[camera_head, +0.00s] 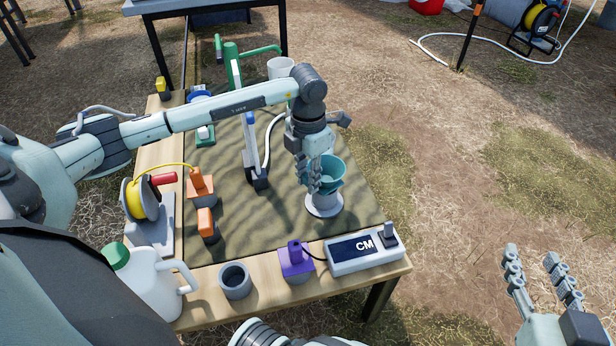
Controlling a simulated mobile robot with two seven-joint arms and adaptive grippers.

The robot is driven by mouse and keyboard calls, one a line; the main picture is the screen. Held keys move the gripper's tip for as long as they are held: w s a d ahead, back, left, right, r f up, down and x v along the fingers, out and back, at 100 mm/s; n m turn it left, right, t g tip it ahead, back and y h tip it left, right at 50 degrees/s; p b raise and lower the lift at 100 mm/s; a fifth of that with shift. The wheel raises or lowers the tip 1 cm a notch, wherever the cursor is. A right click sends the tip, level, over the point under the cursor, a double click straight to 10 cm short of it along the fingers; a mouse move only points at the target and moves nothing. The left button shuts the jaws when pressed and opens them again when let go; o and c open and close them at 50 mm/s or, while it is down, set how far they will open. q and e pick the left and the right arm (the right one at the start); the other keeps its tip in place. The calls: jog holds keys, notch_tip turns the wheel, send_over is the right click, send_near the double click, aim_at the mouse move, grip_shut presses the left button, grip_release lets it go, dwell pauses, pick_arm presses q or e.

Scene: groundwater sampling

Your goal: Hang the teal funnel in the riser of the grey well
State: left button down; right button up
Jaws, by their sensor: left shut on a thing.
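The teal funnel (330,167) is held by my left gripper (316,184), which is shut on it. The funnel is over the round white-grey well piece (324,208) at the right side of the mat, which I take to be the grey well. The gripper fingers and funnel hide part of the riser, so I cannot tell how far the funnel is inside it. My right gripper (540,280) is at the lower right, off the table, with its fingers apart and empty.
A white CM meter (350,252), purple block (295,260), grey cup (235,281) and white jug (150,283) line the front edge. Orange blocks (202,187), a yellow reel (137,199), a blue-white pump-like stand (252,150) and a green hand pump (233,68) stand further left and back.

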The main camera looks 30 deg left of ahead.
pick_arm(q)
jog(key=shift+f+b, duration=0.4)
jog(key=shift+f, duration=0.2)
dwell(0.3)
jog(key=c, duration=1.3)
grip_release()
notch_tip(320, 180, up, 12)
jog(key=shift+r, duration=0.1)
jog(key=shift+s, duration=0.1)
